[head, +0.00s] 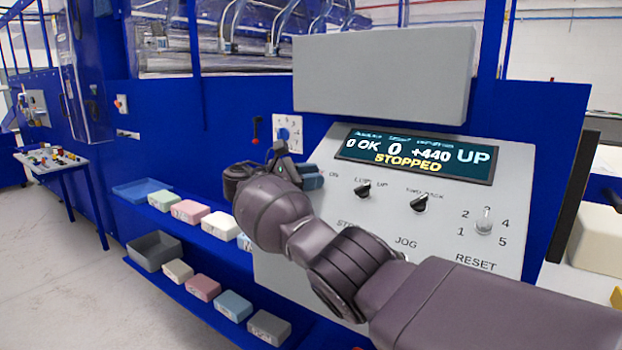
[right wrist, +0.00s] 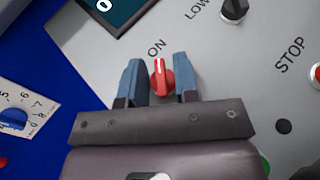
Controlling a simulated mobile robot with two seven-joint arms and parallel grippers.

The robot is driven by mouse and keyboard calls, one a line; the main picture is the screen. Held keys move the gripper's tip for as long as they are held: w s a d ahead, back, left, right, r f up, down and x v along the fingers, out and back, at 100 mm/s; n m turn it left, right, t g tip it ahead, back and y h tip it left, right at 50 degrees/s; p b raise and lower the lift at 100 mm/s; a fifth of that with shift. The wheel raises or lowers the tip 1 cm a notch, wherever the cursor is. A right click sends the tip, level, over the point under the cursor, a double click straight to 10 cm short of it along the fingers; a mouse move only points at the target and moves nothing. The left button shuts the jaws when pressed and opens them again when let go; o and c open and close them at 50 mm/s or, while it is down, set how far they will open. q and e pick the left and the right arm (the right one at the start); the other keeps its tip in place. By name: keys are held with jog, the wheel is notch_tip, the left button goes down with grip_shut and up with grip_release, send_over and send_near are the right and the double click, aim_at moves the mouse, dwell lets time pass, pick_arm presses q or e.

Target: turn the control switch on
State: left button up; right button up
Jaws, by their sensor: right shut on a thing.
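The red control switch (right wrist: 162,77) sits on the grey panel just below the word ON in the right wrist view. Its handle stands roughly upright in that view, its upper end towards ON. In the head view my right gripper (head: 312,174) is at the left edge of the control panel (head: 375,215), and the gripper and wrist hide the switch. The display (head: 418,156) reads STOPPED and UP. My left gripper is not in view.
Two black knobs (head: 419,204) and a numbered selector (head: 484,222) are on the panel. My right arm covers its lower part. A blue dial (right wrist: 13,119) is left of the panel. Shelves below carry coloured blocks (head: 190,211) and a grey bin (head: 154,251).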

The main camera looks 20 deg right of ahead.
jog(key=shift+f, duration=0.2)
jog(key=o, duration=0.6)
jog(key=shift+c, duration=0.2)
jog(key=shift+r, duration=0.1)
jog(key=shift+a, duration=0.1)
